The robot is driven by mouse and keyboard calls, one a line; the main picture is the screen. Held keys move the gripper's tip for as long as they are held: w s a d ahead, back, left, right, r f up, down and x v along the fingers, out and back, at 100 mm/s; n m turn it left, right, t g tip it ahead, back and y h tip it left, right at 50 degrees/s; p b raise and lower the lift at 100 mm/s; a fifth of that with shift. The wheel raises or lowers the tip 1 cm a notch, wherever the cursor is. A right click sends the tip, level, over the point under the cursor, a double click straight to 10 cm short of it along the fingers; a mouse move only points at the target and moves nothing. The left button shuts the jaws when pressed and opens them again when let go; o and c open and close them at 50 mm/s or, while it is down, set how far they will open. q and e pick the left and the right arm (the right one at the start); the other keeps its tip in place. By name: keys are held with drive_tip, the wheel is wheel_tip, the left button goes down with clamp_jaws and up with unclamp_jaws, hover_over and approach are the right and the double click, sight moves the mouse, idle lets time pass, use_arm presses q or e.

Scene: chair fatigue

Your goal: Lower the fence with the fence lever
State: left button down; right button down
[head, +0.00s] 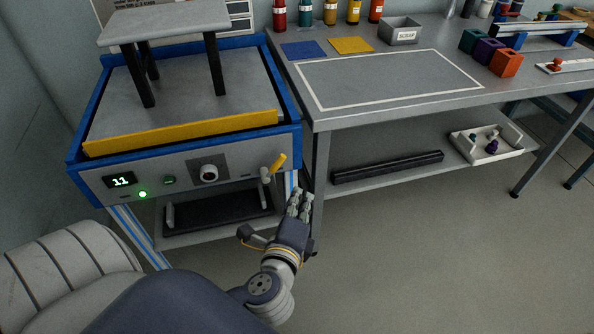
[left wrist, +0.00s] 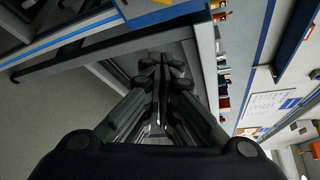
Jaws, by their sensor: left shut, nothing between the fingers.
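The yellow fence (head: 180,133) is a long bar along the front edge of the blue-framed test machine, standing up above its grey bed. The fence lever (head: 277,164), with a yellow handle tilted up to the right, sits at the right end of the front panel. My left gripper (head: 300,198) is shut and empty, just below and to the right of the lever, apart from it. Its closed fingers also show in the left wrist view (left wrist: 163,68), where I cannot make out the lever. My right gripper is not in view.
A grey stool (head: 165,22) stands on the machine bed. The panel has a display reading 11 (head: 121,181), a green light, and a knob (head: 208,173). A workbench (head: 390,80) stands close on the right, its leg beside my gripper. The floor in front is clear.

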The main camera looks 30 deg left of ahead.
sight(275, 167)
use_arm(q)
drive_tip(key=shift+w, duration=0.1)
